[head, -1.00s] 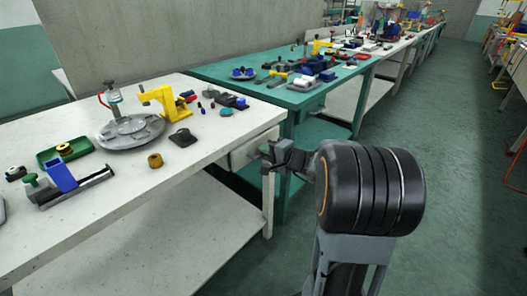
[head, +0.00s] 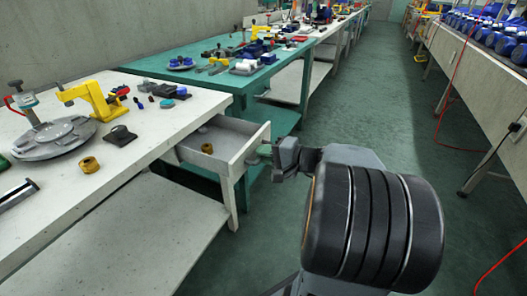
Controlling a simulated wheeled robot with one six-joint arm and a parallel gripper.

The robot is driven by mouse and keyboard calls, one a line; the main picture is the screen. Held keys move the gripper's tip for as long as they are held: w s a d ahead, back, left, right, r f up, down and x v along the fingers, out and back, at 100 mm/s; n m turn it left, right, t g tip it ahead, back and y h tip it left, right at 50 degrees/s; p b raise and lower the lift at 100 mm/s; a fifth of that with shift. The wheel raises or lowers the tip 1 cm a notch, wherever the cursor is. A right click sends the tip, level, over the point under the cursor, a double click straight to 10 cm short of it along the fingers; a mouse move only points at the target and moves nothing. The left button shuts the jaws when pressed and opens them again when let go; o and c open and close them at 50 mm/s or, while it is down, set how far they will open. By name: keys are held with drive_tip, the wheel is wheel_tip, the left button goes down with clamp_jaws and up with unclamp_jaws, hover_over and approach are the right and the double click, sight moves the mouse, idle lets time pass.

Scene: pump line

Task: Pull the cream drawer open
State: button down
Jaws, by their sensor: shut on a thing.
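The cream drawer (head: 240,149) is pulled out from under the right end of the white-topped bench (head: 120,170). Its inside shows, with a small brown ring-shaped part (head: 207,148) lying in it. My gripper (head: 270,150) is at the drawer's front, shut on its green handle (head: 264,150). My arm comes in from the lower right. The fingertips are small in the head view and partly hide the handle.
On the bench stand a grey round plate (head: 55,138), a yellow press (head: 92,98) and a brass ring (head: 90,165). A green bench (head: 215,65) stands behind. The aisle floor (head: 390,120) to the right is clear; a red hose (head: 449,130) hangs by the right-hand bench.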

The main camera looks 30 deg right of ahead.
idle(0.3)
drive_tip(key=c, duration=1.2)
unclamp_jaws()
drive_tip(key=shift+s+d, duration=0.1)
drive_tip(key=p+v, duration=0.3)
drive_tip(key=v, duration=1)
drive_tip(key=shift+s+d+p, duration=0.15)
drive_tip(key=shift+s+p, duration=0.1)
drive_tip(key=shift+p, duration=0.1)
drive_tip(key=shift+r, duration=0.1)
drive_tip(key=a+r+n+g+h+p, duration=0.2)
drive_tip(key=a+r+n+g+p, duration=0.4)
drive_tip(key=a+r+g+p, duration=0.95)
drive_tip(key=a+r+n+t+h+p, duration=0.1)
drive_tip(key=r+n+t+h+p, duration=0.1)
drive_tip(key=r+p, duration=0.3)
drive_tip(key=a+r+n+t+h+p, duration=0.2)
drive_tip(key=r+p, duration=0.4)
drive_tip(key=p, duration=0.6)
drive_tip(key=n+t+h, duration=0.1)
drive_tip(key=t+h, duration=0.1)
drive_tip(key=shift+w+a+h+p, duration=0.25)
drive_tip(key=shift+a+h+p, duration=0.05)
drive_tip(key=shift+a+p, duration=0.1)
